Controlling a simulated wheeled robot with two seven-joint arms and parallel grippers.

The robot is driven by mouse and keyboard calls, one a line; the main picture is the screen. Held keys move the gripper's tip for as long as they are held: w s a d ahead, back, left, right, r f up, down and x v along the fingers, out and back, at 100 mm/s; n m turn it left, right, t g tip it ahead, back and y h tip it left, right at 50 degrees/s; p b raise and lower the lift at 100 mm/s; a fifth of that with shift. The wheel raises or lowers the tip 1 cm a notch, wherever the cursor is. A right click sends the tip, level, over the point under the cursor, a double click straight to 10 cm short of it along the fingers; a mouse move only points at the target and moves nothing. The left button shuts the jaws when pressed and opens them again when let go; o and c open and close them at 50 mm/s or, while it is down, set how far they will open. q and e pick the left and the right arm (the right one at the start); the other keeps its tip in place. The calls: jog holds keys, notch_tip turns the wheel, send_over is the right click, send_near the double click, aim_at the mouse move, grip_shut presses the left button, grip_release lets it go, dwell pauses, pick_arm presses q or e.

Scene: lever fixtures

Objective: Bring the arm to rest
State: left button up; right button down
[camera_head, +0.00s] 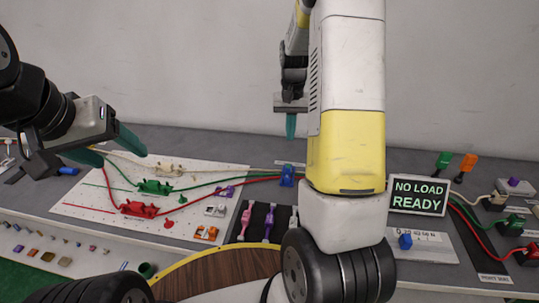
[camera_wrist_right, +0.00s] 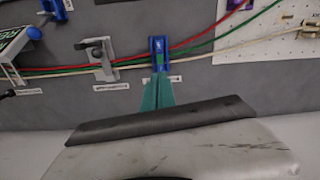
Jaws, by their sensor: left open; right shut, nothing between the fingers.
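My right gripper (camera_head: 291,125) hangs with its teal fingers shut and empty, above the back of the bench in the head view. Below its tip is a small blue fixture (camera_head: 287,176). In the right wrist view the shut fingers (camera_wrist_right: 158,88) overlap the near end of this blue fixture (camera_wrist_right: 158,48); the head view shows a gap between them. My left gripper (camera_head: 106,147) is open and empty, over the left end of the white pegboard (camera_head: 75,200). My right arm hides part of the bench's middle.
Green and red clamps (camera_head: 138,209) and cables lie on the pegboard. A "NO LOAD READY" sign (camera_head: 418,195) stands right of my arm. Green and orange levers (camera_head: 465,167) stand behind it. A grey lever fixture (camera_wrist_right: 100,55) shows in the right wrist view. The wall behind is bare.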

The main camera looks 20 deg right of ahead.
jog(key=s+a+r+n+t+y, duration=0.1)
jog(key=s+a+r+t, duration=0.1)
jog(key=s+a+r, duration=0.4)
jog(key=s+a+r+n+t, duration=0.15)
jog(key=s+r, duration=0.25)
jog(key=r, duration=0.4)
jog(key=s+a+r+n+t, duration=0.1)
jog(key=s+a, duration=0.1)
jog(key=s, duration=0.5)
jog(key=s+a+r+t+y, duration=0.1)
jog(key=s+a+r, duration=0.1)
jog(key=s, duration=0.5)
jog(key=shift+a+r+n+t, duration=0.3)
jog(key=shift+a+n+t, duration=0.05)
jog(key=shift+a, duration=0.5)
